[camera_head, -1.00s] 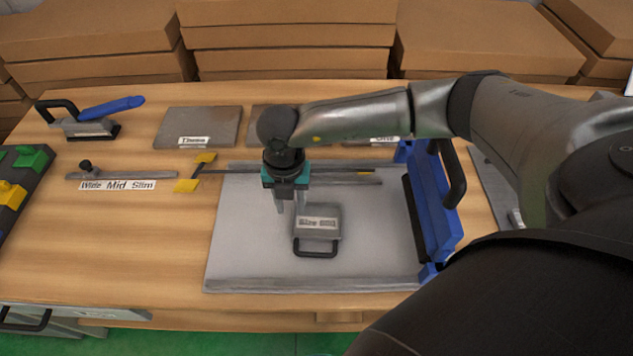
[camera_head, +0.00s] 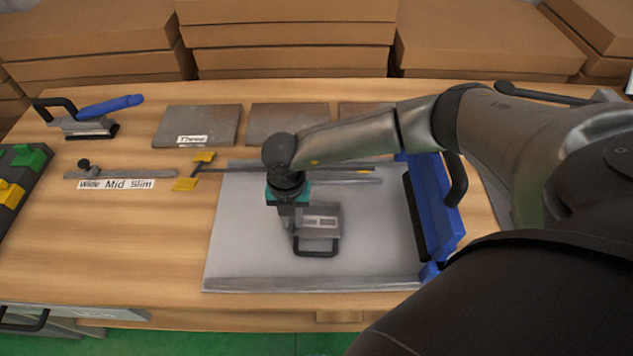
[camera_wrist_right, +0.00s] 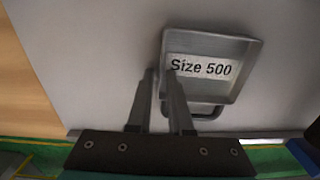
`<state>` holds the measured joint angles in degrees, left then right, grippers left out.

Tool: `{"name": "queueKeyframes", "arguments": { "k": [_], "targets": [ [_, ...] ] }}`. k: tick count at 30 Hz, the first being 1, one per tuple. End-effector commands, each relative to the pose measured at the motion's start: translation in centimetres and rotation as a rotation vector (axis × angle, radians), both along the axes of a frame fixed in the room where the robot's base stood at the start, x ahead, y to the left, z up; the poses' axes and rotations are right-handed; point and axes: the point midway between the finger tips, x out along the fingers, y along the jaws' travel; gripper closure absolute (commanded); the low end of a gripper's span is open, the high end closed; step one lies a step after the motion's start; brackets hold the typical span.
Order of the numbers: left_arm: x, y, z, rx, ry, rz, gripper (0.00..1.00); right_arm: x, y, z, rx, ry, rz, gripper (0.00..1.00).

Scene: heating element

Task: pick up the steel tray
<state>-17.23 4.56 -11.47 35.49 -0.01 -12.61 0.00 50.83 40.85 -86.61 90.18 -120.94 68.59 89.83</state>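The small steel tray (camera_head: 326,220), with a white "Size 500" label and a dark handle at its front, lies on the large grey plate. It also shows in the right wrist view (camera_wrist_right: 238,50). My right gripper (camera_head: 292,222) points down at the tray's left side. In the right wrist view its two fingers (camera_wrist_right: 160,75) are apart with a narrow gap. One finger is outside the tray's left wall and the other overlaps the tray's left edge. I cannot tell whether they touch it. My left gripper is not in view.
The grey plate (camera_head: 240,240) has a blue clamp-like frame (camera_head: 432,205) along its right side. A thin rod with yellow ends (camera_head: 203,157) lies behind the tray. Flat grey plates (camera_head: 197,122) lie at the back. The plate left of the tray is clear.

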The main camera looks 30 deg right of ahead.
Motion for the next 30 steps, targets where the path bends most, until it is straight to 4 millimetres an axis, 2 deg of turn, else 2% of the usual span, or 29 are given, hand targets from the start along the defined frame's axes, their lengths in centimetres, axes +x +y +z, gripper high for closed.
{"name": "queueKeyframes", "arguments": {
  "k": [1,4,5,30],
  "targets": [
    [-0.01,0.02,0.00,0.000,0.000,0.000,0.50,0.00,-0.01,0.01,0.000,0.000,0.000,0.88],
    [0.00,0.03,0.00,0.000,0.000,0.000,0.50,0.00,-0.02,0.01,0.000,0.000,0.000,0.99],
    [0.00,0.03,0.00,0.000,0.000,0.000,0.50,0.00,-0.02,0.02,0.000,0.000,0.000,1.00],
    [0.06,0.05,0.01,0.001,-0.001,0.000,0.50,0.01,-0.03,0.03,0.000,0.000,-0.001,1.00]
  ]
}}
